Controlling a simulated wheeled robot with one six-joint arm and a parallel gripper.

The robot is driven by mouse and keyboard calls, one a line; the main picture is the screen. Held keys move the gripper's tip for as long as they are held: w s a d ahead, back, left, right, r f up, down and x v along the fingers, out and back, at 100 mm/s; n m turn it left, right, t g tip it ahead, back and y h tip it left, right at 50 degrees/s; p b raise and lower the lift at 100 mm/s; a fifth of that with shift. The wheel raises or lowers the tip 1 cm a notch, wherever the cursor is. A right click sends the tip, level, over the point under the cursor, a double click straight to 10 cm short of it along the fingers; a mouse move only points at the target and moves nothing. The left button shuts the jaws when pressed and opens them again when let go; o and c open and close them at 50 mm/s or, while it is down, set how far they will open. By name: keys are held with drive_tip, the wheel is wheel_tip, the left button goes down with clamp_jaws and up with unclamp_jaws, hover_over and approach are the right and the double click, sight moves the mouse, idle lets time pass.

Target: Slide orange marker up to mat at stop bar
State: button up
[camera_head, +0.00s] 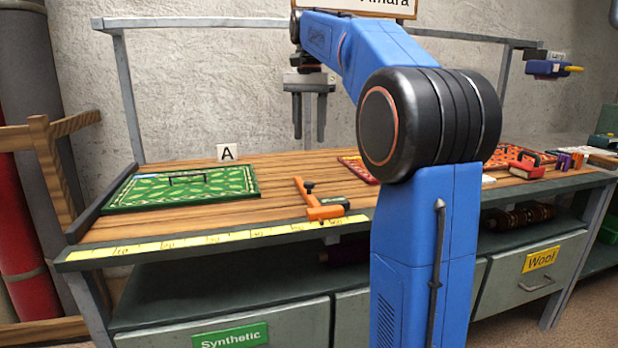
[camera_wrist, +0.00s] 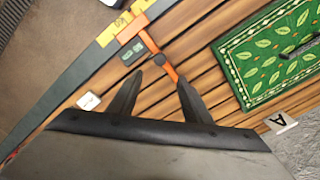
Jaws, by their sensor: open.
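The orange marker (camera_head: 318,205), a T-shaped piece with a dark block, lies at the bench's front edge, right of the green leaf-patterned mat (camera_head: 135,204). A clear stretch of wood separates them. The mat lies beside a dark raised bar (camera_head: 105,200) at the bench's left end, which looks like the stop bar. My gripper (camera_head: 309,138) is open and empty, pointing down above and behind the marker. In the wrist view, the marker (camera_wrist: 137,27) shows beyond the fingertips (camera_wrist: 160,76), and the mat (camera_wrist: 234,72) is at upper right.
A yellow measuring tape (camera_head: 180,243) runs along the front edge. A card marked A (camera_head: 228,152) stands behind the mat. A red-edged mat (camera_head: 358,168) lies partly behind my arm. More mats and small blocks (camera_head: 527,170) crowd the right end.

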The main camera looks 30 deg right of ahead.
sight(309, 182)
wheel_tip(309, 182, down, 14)
drive_tip(key=shift+r, duration=0.2)
idle(0.4)
drive_tip(key=c, duration=0.9)
drive_tip(key=w+a, duration=0.1)
drive_tip(key=a, duration=0.2)
drive_tip(key=w+a, duration=0.1)
drive_tip(key=a, duration=0.3)
drive_tip(key=w+a, duration=0.1)
drive_tip(key=a, duration=0.2)
drive_tip(key=shift+a, duration=0.2)
